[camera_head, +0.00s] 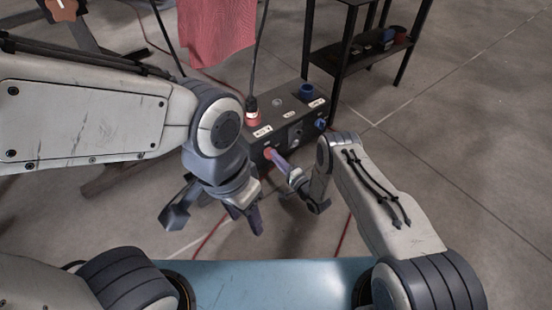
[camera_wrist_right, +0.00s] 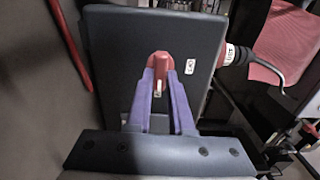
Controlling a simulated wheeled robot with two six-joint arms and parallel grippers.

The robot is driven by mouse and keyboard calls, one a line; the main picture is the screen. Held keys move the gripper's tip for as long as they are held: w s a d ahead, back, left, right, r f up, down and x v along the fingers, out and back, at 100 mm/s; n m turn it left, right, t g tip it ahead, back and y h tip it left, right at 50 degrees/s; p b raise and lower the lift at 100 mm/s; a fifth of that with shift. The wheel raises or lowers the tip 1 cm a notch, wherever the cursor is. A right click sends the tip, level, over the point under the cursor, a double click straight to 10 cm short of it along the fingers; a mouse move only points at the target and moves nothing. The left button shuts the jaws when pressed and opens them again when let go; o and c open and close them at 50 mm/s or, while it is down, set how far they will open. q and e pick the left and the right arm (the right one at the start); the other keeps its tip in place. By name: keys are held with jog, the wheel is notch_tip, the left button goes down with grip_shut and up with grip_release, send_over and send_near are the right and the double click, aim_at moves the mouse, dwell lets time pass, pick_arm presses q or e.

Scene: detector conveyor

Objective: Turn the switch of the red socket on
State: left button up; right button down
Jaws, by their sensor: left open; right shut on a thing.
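The dark socket box (camera_head: 285,122) stands on the floor near the centre of the head view. The red socket (camera_head: 252,116) with a cable plugged in is on its top left. It also shows at the right of the box in the right wrist view (camera_wrist_right: 228,56). A red switch knob (camera_wrist_right: 160,64) on the box's face lies between the purple fingers of my right gripper (camera_wrist_right: 160,82), which is shut on it. The right gripper (camera_head: 272,156) partly hides the knob in the head view. My left gripper (camera_head: 212,216) is open and empty, left of and below the box.
Blue sockets (camera_head: 307,91) are on the box's right part. A black shelf (camera_head: 345,62) stands behind it, and a red cloth (camera_head: 215,30) hangs behind to the left. Cables run over the floor. Open floor (camera_head: 455,125) lies to the right.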

jog(key=shift+s+f, duration=0.1)
jog(key=shift+s, duration=0.05)
jog(key=c, duration=0.8)
grip_release()
jog(key=p+v, duration=0.5)
jog(key=v, duration=0.5)
jog(key=shift+s+d, duration=0.15)
jog(key=shift+s, duration=0.05)
